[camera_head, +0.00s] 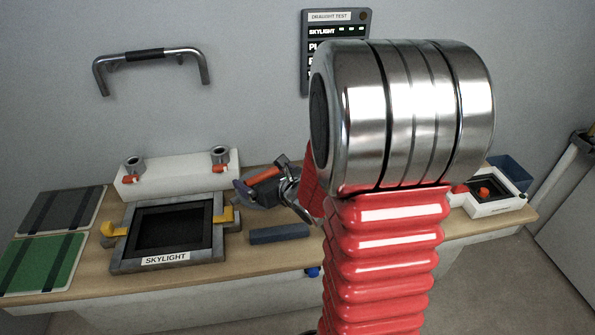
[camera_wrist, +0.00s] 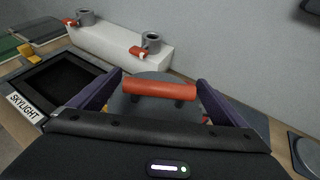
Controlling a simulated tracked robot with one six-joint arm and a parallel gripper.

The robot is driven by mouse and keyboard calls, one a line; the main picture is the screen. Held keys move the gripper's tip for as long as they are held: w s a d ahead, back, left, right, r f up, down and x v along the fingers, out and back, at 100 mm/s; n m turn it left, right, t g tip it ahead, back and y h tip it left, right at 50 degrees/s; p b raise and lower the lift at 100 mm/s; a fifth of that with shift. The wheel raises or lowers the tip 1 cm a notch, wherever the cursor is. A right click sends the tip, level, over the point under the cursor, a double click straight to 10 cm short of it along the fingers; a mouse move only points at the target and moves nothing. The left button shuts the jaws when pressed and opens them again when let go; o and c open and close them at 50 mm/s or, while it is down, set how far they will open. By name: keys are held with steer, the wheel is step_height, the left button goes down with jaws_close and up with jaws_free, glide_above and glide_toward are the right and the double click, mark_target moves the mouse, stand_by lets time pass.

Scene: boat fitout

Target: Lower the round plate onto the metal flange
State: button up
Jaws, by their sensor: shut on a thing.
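My gripper (camera_head: 262,180) is left of the big silver arm joint in the head view, over the bench. In the wrist view my gripper (camera_wrist: 161,84) has its purple fingers at both ends of an orange-red handle (camera_wrist: 160,89), shut on it. The handle belongs to the grey round plate (camera_wrist: 152,76), seen under and behind it. I cannot tell how far the plate is above the bench. A grey rounded piece (camera_wrist: 307,152) at the wrist view's right edge may be the metal flange; it is only partly in view.
The skylight frame (camera_head: 120,261) with yellow clamps lies left on the bench. A white block (camera_head: 180,176) with two grey cylinders stands behind it. A dark blue bar (camera_head: 279,234) lies near my gripper. A white box (camera_head: 507,201) and blue bin (camera_head: 508,171) are right.

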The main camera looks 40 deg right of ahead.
steer(key=w+a+n+y, duration=0.1)
steer(key=a+y, duration=0.1)
steer(key=a, duration=0.6)
steer(key=w+a+n+y, duration=0.2)
steer(key=a, duration=0.7)
steer(key=shift+w+a+f+n+g, duration=0.2)
steer(key=shift+w+a+n+g, duration=0.1)
steer(key=shift+d, duration=0.15)
